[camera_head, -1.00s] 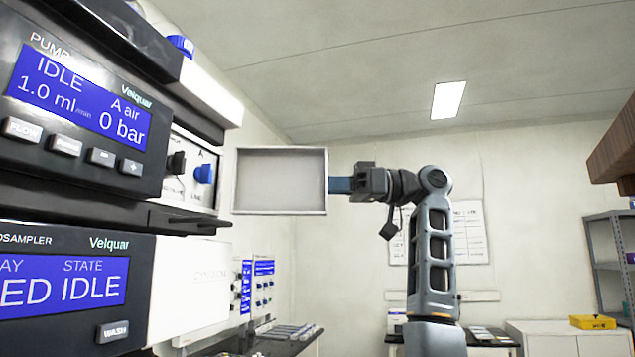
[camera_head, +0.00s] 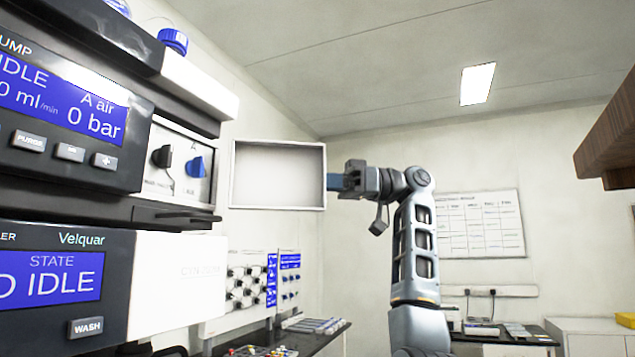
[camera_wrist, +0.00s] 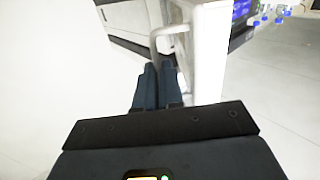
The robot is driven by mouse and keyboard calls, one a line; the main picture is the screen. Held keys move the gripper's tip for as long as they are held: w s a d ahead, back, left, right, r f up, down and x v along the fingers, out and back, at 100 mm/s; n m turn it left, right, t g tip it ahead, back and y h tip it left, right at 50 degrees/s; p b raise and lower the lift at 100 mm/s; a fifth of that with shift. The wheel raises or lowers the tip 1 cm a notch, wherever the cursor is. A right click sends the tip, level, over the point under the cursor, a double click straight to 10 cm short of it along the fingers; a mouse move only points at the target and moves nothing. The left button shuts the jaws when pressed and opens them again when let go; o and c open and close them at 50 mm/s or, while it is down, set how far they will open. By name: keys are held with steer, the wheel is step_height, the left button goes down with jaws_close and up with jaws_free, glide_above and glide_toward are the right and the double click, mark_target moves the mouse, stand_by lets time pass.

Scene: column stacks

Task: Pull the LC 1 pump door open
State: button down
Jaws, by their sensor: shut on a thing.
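The LC 1 pump door (camera_head: 278,175) stands swung out from the pump (camera_head: 75,105), its pale inner face and raised rim turned to the head camera. The bay beside it is exposed, with a black knob and a blue knob (camera_head: 196,167). My gripper (camera_head: 332,182) is at the door's outer right edge. In the wrist view, my gripper's dark fingers (camera_wrist: 160,72) are closed together at the door's grey handle (camera_wrist: 170,31). The door edge hides part of the fingertips in the head view.
An autosampler (camera_head: 60,285) with a white front sits below the pump. A dark bench (camera_head: 312,340) with small items lies beyond. A brown overhead shelf (camera_head: 610,145) juts in at the right. The space around my arm looks clear.

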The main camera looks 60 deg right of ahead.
steer(key=c, duration=1.3)
jaws_free()
steer(key=shift+a, duration=0.1)
steer(key=b+v, duration=0.2)
steer(key=v, duration=0.5)
steer(key=shift+s+d, duration=0.15)
steer(key=shift+d, duration=0.15)
